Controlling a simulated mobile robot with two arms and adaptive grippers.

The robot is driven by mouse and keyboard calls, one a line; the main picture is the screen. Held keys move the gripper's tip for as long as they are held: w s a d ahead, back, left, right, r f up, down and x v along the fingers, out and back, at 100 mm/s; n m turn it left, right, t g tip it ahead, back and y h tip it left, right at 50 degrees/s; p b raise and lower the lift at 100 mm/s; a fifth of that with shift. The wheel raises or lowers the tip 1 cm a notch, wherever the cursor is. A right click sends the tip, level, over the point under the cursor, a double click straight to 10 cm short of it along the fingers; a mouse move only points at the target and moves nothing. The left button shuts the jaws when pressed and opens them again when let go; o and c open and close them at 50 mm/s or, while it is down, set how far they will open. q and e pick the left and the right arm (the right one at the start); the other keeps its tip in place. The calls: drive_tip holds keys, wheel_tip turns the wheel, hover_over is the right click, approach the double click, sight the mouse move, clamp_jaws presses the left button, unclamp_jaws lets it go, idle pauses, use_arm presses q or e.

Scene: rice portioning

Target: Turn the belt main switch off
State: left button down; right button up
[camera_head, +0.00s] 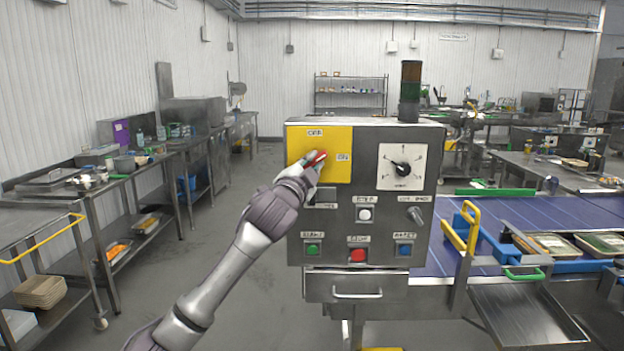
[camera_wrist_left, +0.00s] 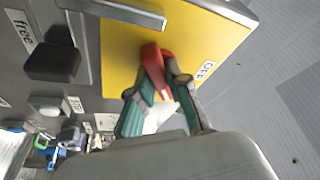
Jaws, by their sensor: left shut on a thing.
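The control box (camera_head: 375,222) stands in front of me. The yellow switch plate (camera_head: 334,172) is at its top left, with one label above the switch and another to its right. The red switch handle (camera_head: 317,158) slants up to the right in the head view. My left gripper (camera_head: 306,164) is shut on this handle and hides part of it and the switch centre. In the left wrist view, the red handle (camera_wrist_left: 152,58) lies between the fingers of my left gripper (camera_wrist_left: 160,88), against the yellow plate (camera_wrist_left: 120,62). My right gripper is out of view.
Below are a green button (camera_head: 312,249), a red button (camera_head: 357,255) and a blue button (camera_head: 404,249). A dial (camera_head: 402,168) sits at right. The blue belt (camera_head: 500,211) with trays runs to the right. Steel tables line the left wall; the floor between is clear.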

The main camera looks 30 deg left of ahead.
use_arm(q)
drive_tip(key=n+y+b, duration=0.1)
drive_tip(key=n, duration=0.1)
drive_tip(key=n+y+b, duration=0.1)
drive_tip(key=n+b, duration=0.1)
drive_tip(key=n, duration=0.1)
drive_tip(key=f+n+y+b, duration=0.1)
drive_tip(key=n+b, duration=0.1)
drive_tip(key=shift+w+d+t, duration=0.1)
drive_tip(key=shift+d+t, duration=0.1)
drive_tip(key=shift+t, duration=0.1)
drive_tip(key=n+y+b, duration=0.1)
drive_tip(key=n, duration=0.2)
drive_tip(key=n+y+b, duration=0.1)
drive_tip(key=n+y, duration=0.1)
drive_tip(key=shift+r+n+g+b, duration=0.15)
drive_tip(key=shift+n+g+b, duration=0.25)
drive_tip(key=shift+r+n+g+y+b, duration=0.1)
drive_tip(key=shift+n+g+y+b, duration=0.3)
drive_tip(key=shift+n, duration=0.8)
drive_tip(key=shift+r, duration=0.1)
drive_tip(key=c, duration=1.1)
unclamp_jaws()
drive_tip(key=shift+y, duration=0.3)
drive_tip(key=v, duration=1.2)
